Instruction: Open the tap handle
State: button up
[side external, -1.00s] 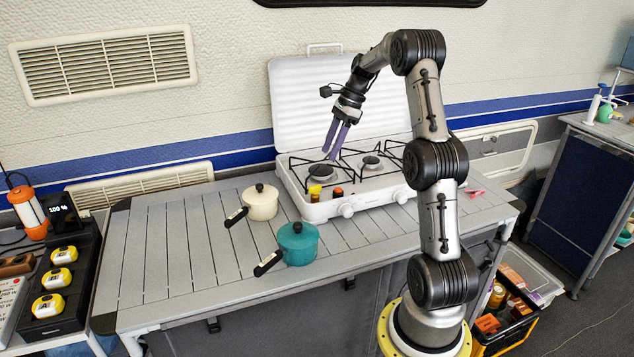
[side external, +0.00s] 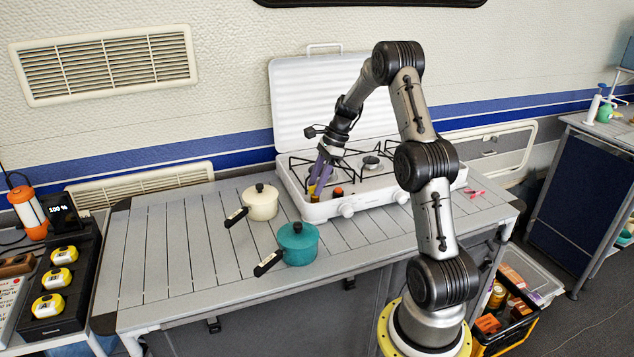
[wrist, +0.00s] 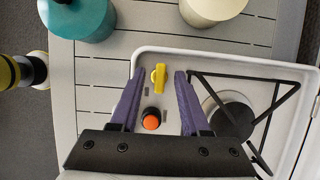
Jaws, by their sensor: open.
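The tap handle (wrist: 159,75) is a small yellow lever at the edge of the white camping stove (wrist: 140,62). In the side view, a little of the yellow handle (side external: 314,189) shows at the stove's front left corner, partly covered by my fingers. My gripper (side external: 319,178) points down over that corner with its purple fingers. In the wrist view, the open fingers of my gripper (wrist: 159,80) lie on the left and right of the handle, with gaps on both sides. I cannot tell how far the tips are above it.
An orange-red button (wrist: 151,122) sits close to the handle. Black pan supports (wrist: 268,115) and a burner (wrist: 232,118) lie beside the right finger. A teal pot (side external: 298,243) and a cream pot (side external: 260,202) stand on the slatted table (side external: 165,250). The stove lid (side external: 300,95) stands open behind.

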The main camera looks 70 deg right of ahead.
grip_shut()
jog(key=shift+n, duration=0.3)
jog(key=n+g, duration=0.1)
jog(key=n, duration=0.2)
jog(key=shift+w+d+n+y, duration=0.1)
jog(key=shift+n+y, duration=0.3)
jog(key=n+g, duration=0.2)
jog(key=n, duration=0.2)
jog(key=shift+w+n, duration=0.15)
jog(key=shift+n, duration=0.15)
jog(key=n+g, duration=0.1)
jog(key=n, duration=0.3)
jog(key=shift+w+r+g, duration=0.1)
jog(key=shift+g, duration=0.3)
jog(key=n+g, duration=0.1)
jog(key=n, duration=0.3)
jog(key=shift+w+n+h, duration=0.1)
jog(key=shift+n+h, duration=0.2)
jog(key=shift+h, duration=0.1)
jog(key=shift+n+g, duration=0.3)
